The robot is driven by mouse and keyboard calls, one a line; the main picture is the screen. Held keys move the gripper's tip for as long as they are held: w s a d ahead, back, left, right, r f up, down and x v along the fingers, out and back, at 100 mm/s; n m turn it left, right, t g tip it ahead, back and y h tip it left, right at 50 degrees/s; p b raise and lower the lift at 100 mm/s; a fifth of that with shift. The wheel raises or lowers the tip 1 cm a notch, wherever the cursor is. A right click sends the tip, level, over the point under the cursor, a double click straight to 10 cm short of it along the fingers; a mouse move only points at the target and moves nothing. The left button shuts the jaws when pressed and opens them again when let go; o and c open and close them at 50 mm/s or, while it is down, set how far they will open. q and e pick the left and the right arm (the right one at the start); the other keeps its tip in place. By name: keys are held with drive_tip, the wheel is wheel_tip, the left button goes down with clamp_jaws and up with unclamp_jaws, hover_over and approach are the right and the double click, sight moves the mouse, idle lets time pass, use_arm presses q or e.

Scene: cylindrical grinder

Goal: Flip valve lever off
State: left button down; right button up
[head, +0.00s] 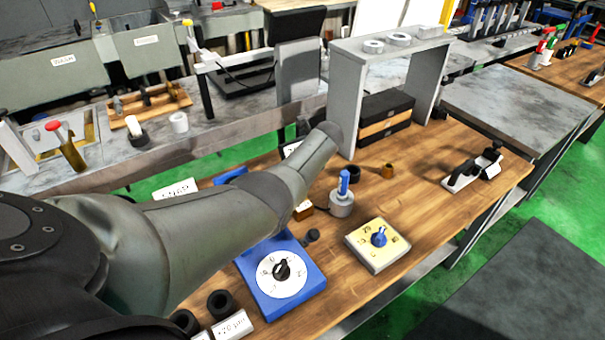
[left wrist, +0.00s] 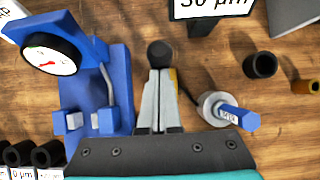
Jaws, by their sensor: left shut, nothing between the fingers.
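No part is clearly marked as the valve lever. In the left wrist view, my left gripper (left wrist: 158,98) is shut and empty, pointing up the picture. A round black knob (left wrist: 160,53) lies right at its fingertips; I cannot tell if they touch. A yellow part (left wrist: 173,78) shows beside the right finger, mostly hidden. To the right, a grey round base (left wrist: 209,105) carries a blue handle (left wrist: 238,116); the blue handle (head: 344,182) stands upright in the head view. My left arm hides the gripper there. My right gripper is in neither view.
A blue gauge stand (left wrist: 118,95) is close left of the gripper. A blue dial box (head: 285,300) and a yellow box (head: 375,262) with a blue knob sit on the wooden bench. A grey arch (head: 345,95) stands behind. The bench's right part has free room.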

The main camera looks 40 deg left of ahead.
use_arm(q)
drive_tip(key=shift+w+a+g+h+b, duration=0.2)
drive_tip(key=shift+a+h+b, duration=0.15)
drive_tip(key=shift+a, duration=0.1)
drive_tip(key=shift+w+a+g+h+b, duration=0.15)
drive_tip(key=shift+a+g+h+b, duration=0.05)
drive_tip(key=shift+a+h+b, duration=0.2)
drive_tip(key=shift+w+a+b, duration=0.2)
drive_tip(key=shift+a+b, duration=0.2)
drive_tip(key=shift+a, duration=0.05)
drive_tip(key=shift+a+r, duration=0.15)
drive_tip(key=shift+a, duration=0.05)
drive_tip(key=shift+d+r+p, duration=0.3)
drive_tip(key=shift+d+p, duration=0.05)
drive_tip(key=shift+p, duration=0.35)
drive_tip(key=s+d+f+p+v, duration=0.1)
drive_tip(key=p+v, duration=0.8)
drive_tip(key=v, duration=0.3)
drive_tip(key=shift+d+p, duration=0.4)
drive_tip(key=shift+r, duration=0.15)
